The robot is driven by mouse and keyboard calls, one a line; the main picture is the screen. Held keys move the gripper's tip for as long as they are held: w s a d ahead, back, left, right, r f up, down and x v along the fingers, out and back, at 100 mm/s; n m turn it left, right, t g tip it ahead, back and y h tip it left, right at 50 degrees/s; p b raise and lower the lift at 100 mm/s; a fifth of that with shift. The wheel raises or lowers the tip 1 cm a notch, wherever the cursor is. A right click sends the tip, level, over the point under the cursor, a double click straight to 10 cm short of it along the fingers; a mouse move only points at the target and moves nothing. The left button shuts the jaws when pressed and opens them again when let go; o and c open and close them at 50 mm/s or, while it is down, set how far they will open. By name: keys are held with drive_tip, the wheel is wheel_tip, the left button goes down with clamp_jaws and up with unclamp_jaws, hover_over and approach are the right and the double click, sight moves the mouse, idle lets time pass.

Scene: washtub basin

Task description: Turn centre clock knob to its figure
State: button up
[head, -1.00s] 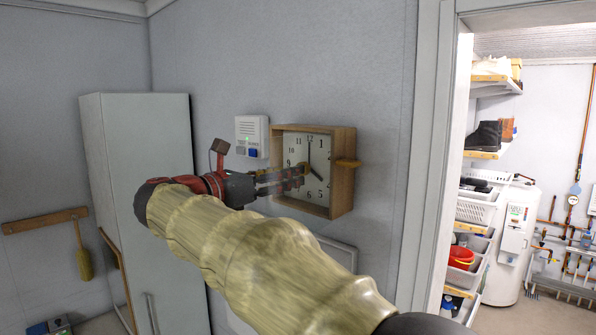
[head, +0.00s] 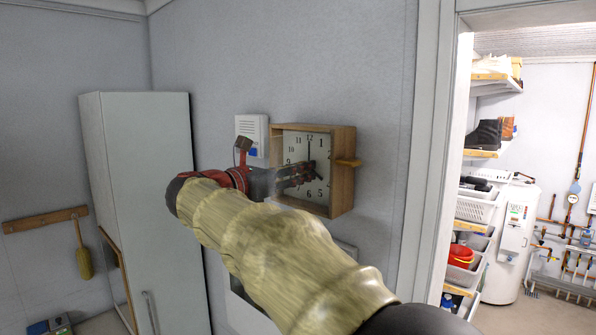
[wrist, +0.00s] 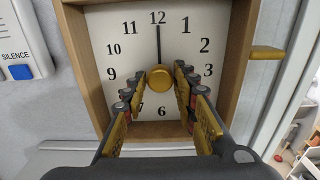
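The wooden box clock (head: 343,190) hangs on the grey wall and also shows in the wrist view (wrist: 242,50). Its white face has black figures. A round brass knob (wrist: 160,79) sits at the face's centre. One dark hand (wrist: 158,45) points straight up at 12; any other hand is hidden behind the knob or fingers. My gripper (wrist: 160,73) is open, its two fingers reaching to either side of the knob, with narrow gaps seeming to show. In the head view my gripper (head: 311,170) covers the knob.
A brass peg (head: 349,162) sticks out from the clock's right side. A white box with a blue button (head: 252,132) is on the wall just left of the clock. A tall pale cabinet (head: 145,200) stands further left. A doorway to shelves opens on the right.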

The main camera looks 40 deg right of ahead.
drive_tip(key=c, duration=0.6)
clamp_jaws()
drive_tip(key=shift+m, duration=0.3)
drive_tip(key=m+b, duration=0.3)
drive_tip(key=m, duration=0.1)
drive_tip(key=shift+f+m, duration=0.1)
drive_tip(key=shift+m, duration=0.3)
drive_tip(key=m+b, duration=0.2)
drive_tip(key=m, duration=0.1)
drive_tip(key=shift+w+m+b, duration=0.1)
drive_tip(key=shift+m+b, duration=1)
drive_tip(key=shift+m, duration=0.5)
